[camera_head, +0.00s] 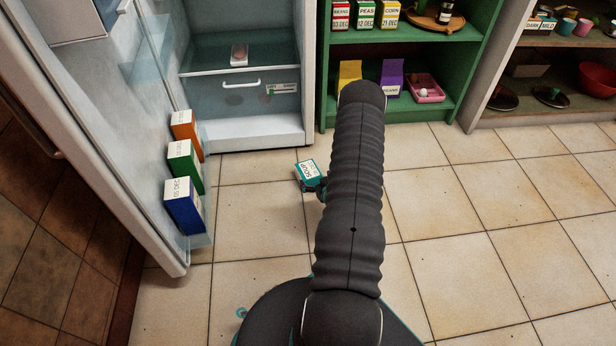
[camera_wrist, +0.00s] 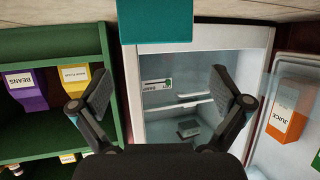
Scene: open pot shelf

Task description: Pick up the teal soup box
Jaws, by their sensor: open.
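The teal soup box (camera_head: 307,171) has a white label reading SOUP. In the head view it shows just left of my arm, over the floor tiles in front of the fridge. In the wrist view its teal side (camera_wrist: 155,25) is cut off by the top edge, above the gap between my fingers. My gripper (camera_wrist: 165,88) is open, with its two fingers spread apart and nothing between them. In the head view my arm hides most of the gripper (camera_head: 321,187); a dark part shows beside the box. I cannot tell whether they touch or what the box rests on.
The fridge (camera_head: 250,132) stands open. Orange (camera_head: 185,130), green (camera_head: 183,165) and blue (camera_head: 184,205) cartons sit in its door. A green shelf (camera_head: 415,114) holds yellow (camera_head: 349,73) and purple (camera_head: 391,77) boxes and a pink tray (camera_head: 428,97). Floor at right is clear.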

